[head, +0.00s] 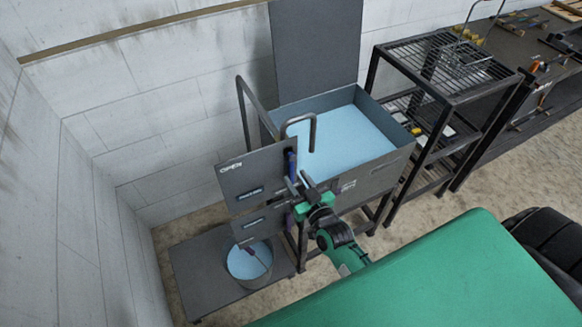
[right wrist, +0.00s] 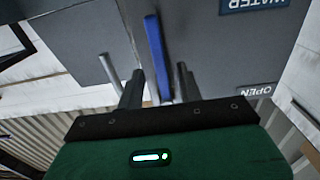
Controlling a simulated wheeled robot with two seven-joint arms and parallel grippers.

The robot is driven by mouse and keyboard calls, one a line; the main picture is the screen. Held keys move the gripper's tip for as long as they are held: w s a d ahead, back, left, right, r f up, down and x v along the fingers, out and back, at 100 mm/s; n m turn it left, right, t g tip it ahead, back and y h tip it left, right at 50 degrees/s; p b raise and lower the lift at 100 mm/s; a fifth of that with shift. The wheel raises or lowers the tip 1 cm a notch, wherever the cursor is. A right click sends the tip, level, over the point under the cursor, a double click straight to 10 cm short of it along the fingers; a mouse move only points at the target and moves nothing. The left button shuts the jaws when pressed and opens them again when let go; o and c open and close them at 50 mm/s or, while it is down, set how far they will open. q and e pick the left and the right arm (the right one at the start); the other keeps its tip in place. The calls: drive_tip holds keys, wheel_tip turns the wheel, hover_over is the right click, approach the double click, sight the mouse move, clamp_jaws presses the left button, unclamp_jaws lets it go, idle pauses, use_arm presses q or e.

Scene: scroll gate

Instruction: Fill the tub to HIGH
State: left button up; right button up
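The grey tub (head: 385,178) stands on a dark frame in the middle of the head view, with light blue water (head: 345,140) inside. A bent pipe hangs over its left side. A grey panel (head: 240,176) marked OPEN is at the tub's left. A blue lever (head: 291,163) stands upright at the panel's right edge; it also shows in the right wrist view (right wrist: 157,58). My right gripper (head: 301,184) is open near the lever's lower end. In the wrist view the lever appears beyond the gap between the fingers; contact cannot be told. My left gripper is out of view.
A round bucket (head: 248,276) with blue liquid stands on a low dark platform (head: 198,262) below the panel. A wire-topped shelf rack (head: 445,60) is right of the tub. A tall dark sheet (head: 315,45) stands behind it. A wall is close at the left.

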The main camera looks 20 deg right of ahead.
sight(292, 173)
drive_tip(key=shift+w+a+p, duration=0.1)
drive_tip(key=shift+w+p, duration=0.3)
drive_tip(key=shift+w, duration=1.8)
clamp_jaws()
